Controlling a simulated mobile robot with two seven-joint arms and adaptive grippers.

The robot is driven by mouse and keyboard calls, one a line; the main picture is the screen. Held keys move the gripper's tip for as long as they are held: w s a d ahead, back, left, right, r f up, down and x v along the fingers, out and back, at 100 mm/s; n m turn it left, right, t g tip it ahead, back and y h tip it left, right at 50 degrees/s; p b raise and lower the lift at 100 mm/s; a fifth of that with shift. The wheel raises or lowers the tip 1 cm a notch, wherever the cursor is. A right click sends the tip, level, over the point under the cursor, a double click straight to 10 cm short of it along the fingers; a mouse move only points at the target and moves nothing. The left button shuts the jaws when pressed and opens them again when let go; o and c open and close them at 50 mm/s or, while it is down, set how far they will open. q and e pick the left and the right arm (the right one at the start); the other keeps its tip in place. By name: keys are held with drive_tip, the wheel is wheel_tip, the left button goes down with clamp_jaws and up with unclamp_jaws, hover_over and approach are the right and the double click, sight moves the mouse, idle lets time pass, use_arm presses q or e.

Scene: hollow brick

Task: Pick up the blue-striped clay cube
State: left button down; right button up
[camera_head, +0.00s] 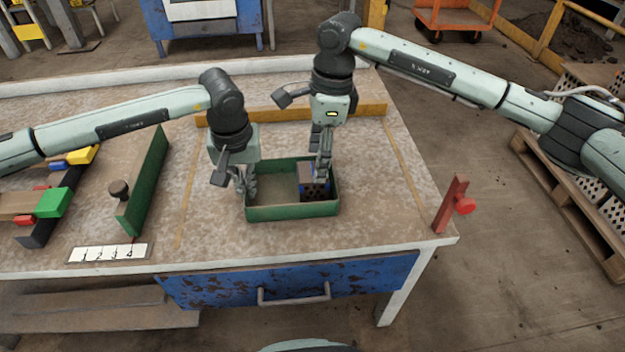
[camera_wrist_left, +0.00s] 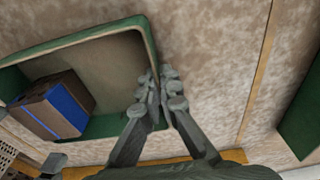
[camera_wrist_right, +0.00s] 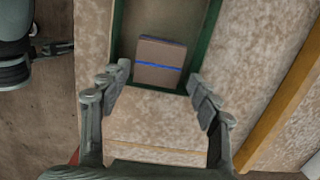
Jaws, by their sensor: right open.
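The clay cube (camera_head: 313,190) is brown with a blue stripe and dark holes in its front face. It sits in the right part of a shallow green tray (camera_head: 290,210). The cube also shows in the left wrist view (camera_wrist_left: 55,105) and the right wrist view (camera_wrist_right: 160,62). My left gripper (camera_head: 248,188) is at the tray's left wall, its fingers closed on the wall's rim (camera_wrist_left: 160,82). My right gripper (camera_head: 325,165) points down over the cube. Its fingers are apart and empty in the right wrist view (camera_wrist_right: 158,92), with the cube beyond the tips.
A wooden strip (camera_head: 285,112) lies behind the tray. A green upright board (camera_head: 142,185) and coloured blocks (camera_head: 55,200) are on the left of the table. A red post with a knob (camera_head: 452,203) stands at the right front corner. The tabletop right of the tray is clear.

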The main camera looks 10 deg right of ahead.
sight(312, 176)
drive_tip(key=shift+s+a+f, duration=0.1)
drive_tip(key=shift+a+f, duration=0.05)
drive_tip(key=shift+f, duration=0.7)
drive_tip(key=shift+a+f, duration=0.2)
drive_tip(key=shift+f, duration=0.7)
drive_tip(key=shift+s+a+f, duration=0.1)
drive_tip(key=shift+a+f, duration=0.05)
drive_tip(key=shift+f, duration=0.7)
drive_tip(key=c, duration=0.9)
